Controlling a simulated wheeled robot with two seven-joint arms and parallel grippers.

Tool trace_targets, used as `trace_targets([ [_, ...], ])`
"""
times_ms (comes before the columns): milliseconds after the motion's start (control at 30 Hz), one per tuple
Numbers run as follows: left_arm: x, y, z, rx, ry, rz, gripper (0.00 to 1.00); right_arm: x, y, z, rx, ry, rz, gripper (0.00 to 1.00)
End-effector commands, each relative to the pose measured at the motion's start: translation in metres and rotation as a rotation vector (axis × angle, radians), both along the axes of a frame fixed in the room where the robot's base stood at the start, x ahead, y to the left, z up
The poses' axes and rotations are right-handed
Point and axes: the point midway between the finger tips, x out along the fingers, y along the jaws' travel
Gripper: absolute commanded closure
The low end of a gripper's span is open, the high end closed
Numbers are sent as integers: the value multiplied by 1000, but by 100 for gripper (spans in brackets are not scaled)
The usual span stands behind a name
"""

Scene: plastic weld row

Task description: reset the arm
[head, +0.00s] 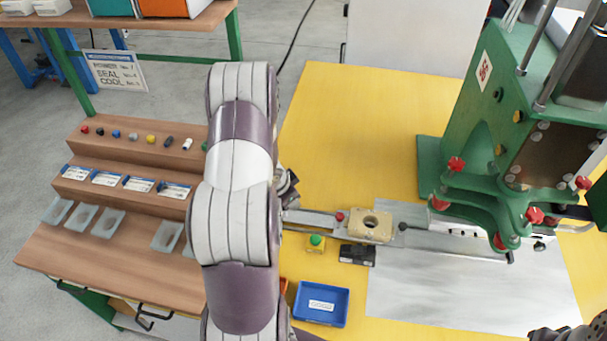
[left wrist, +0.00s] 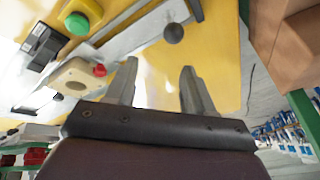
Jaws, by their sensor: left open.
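My left arm (head: 238,190) comes up from the bottom of the head view and bends over at the top. My left gripper (left wrist: 160,82) is open in the left wrist view, with nothing between its two fingers. In the head view the gripper is mostly hidden behind the arm; a dark part of it shows at the arm's right side. No fingers of my right gripper show; only a dark part is cut off at the bottom right corner of the head view.
A yellow table (head: 330,110) carries a green press (head: 480,150), a beige block with a hole (head: 370,226), a green button (head: 316,240), a black box (head: 357,254) and a blue tray (head: 321,304). A wooden stepped bench (head: 100,260) stands left. The table's back left is clear.

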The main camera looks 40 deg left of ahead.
Motion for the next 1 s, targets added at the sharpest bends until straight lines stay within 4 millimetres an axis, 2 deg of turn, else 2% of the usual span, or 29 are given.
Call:
trace_targets([
  [200,0,0,0,1,0,-3,47,0,0,0,0,0,0,57],
  [267,-6,4,-2,17,31,9,47,0,0,0,0,0,0,57],
  [333,-33,3,-9,9,118,113,47,0,0,0,0,0,0,57],
  [367,-47,2,-5,5,160,181,47,0,0,0,0,0,0,57],
  [433,-70,-26,19,-9,256,311,47,0,0,0,0,0,0,57],
  [500,-86,-76,50,-43,328,392,47,0,0,0,0,0,0,57],
  [600,-104,-145,87,-108,371,424,47,0,0,0,0,0,0,57],
  [700,-116,-200,114,-162,357,382,47,0,0,0,0,0,0,57],
  [800,-110,-229,132,-163,293,278,47,0,0,0,0,0,0,57],
  [900,-108,-238,135,-158,283,238,47,0,0,0,0,0,0,57],
  [1000,-108,-238,134,-157,283,237,47,0,0,0,0,0,0,57],
])
